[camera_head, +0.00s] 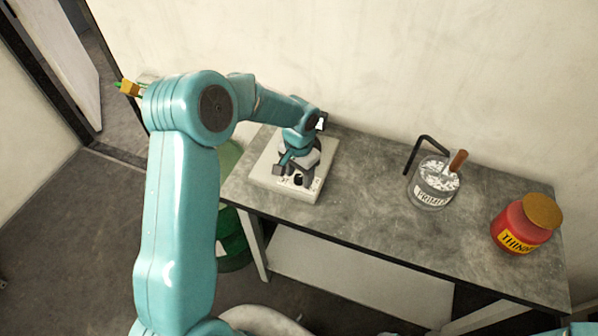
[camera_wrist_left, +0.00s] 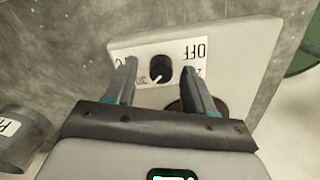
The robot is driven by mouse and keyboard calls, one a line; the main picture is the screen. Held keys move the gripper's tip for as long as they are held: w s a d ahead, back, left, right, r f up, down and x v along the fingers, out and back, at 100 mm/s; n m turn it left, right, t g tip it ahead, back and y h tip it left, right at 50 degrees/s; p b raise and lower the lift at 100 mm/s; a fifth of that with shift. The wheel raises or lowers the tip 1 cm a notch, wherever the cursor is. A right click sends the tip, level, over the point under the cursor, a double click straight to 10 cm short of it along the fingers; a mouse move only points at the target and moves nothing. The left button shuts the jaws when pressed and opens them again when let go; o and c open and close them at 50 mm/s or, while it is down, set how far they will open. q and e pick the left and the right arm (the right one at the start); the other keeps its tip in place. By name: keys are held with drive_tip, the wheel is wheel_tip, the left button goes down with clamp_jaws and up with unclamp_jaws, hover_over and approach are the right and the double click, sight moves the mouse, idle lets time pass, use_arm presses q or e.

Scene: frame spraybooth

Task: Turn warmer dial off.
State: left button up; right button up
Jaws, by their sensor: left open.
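The warmer (camera_head: 262,172) is a pale flat box at the left end of the grey bench. Its dial (camera_wrist_left: 160,66) is a black knob with a white pointer mark, set on a white label (camera_wrist_left: 195,53) that reads OFF upside down. The mark points toward the lower left in the wrist view, away from OFF. The dial also shows small in the head view (camera_head: 298,180). My left gripper (camera_head: 294,170) is over the warmer's front. Its open fingers (camera_wrist_left: 158,72) appear either side of the dial with visible gaps; I cannot tell their height. My right gripper is not in view.
A primer can (camera_head: 432,186) with a brown-handled tool stands mid-bench beside a bent black rod (camera_head: 424,143). A red thinner jar (camera_head: 522,226) stands at the right. The bench (camera_head: 360,190) is bare between warmer and can. A green drum (camera_head: 232,240) stands below left.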

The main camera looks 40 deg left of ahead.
use_arm(q)
drive_tip(key=shift+a, duration=0.1)
clamp_jaws()
